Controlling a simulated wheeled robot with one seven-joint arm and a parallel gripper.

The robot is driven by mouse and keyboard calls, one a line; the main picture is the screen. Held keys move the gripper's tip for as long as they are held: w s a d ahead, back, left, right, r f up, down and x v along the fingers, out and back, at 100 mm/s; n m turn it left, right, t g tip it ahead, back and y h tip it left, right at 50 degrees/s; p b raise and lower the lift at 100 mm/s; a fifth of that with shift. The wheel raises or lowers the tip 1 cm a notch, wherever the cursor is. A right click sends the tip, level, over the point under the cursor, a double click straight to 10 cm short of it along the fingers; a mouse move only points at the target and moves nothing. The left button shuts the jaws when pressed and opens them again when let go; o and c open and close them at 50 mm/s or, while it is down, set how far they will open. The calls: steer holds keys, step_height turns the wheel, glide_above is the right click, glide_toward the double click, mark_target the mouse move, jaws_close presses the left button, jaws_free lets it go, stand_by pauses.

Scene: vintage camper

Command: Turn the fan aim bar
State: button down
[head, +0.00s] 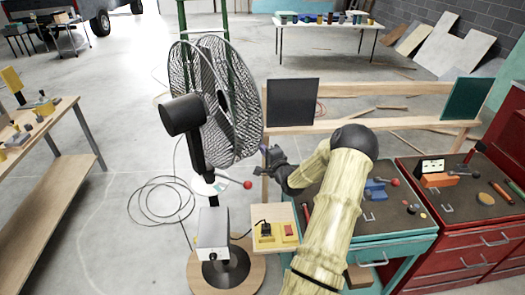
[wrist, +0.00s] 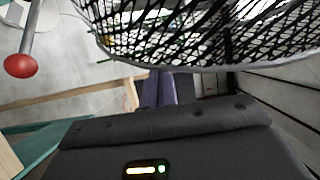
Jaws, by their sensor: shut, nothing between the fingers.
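The fan (head: 215,95) stands on a dark pole, with a wire cage and a black motor housing. Its aim bar ends in a red ball (head: 247,185) and sticks out to the right from below the housing. In the wrist view the red ball (wrist: 20,66) hangs on a grey rod at the upper left, apart from my fingers. My gripper (head: 265,150) is just right of the cage, above and to the right of the ball. Its purple fingers also show in the wrist view (wrist: 165,90), shut and empty, below the cage rim (wrist: 200,68).
A grey box (head: 213,228) is in front of the fan pole. A small wooden stand (head: 277,236) with a red switch is beside it. A teal bench (head: 392,228) with tools lies under my arm. Cables (head: 158,200) lie on the floor at left.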

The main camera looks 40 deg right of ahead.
steer(key=d+b, duration=0.1)
steer(key=d, duration=0.3)
steer(key=a+b+v, duration=0.1)
steer(key=b+v, duration=0.3)
steer(key=v, duration=0.6)
steer(key=shift+a, duration=0.15)
steer(key=shift+w, duration=0.15)
steer(key=shift+w+a, duration=0.1)
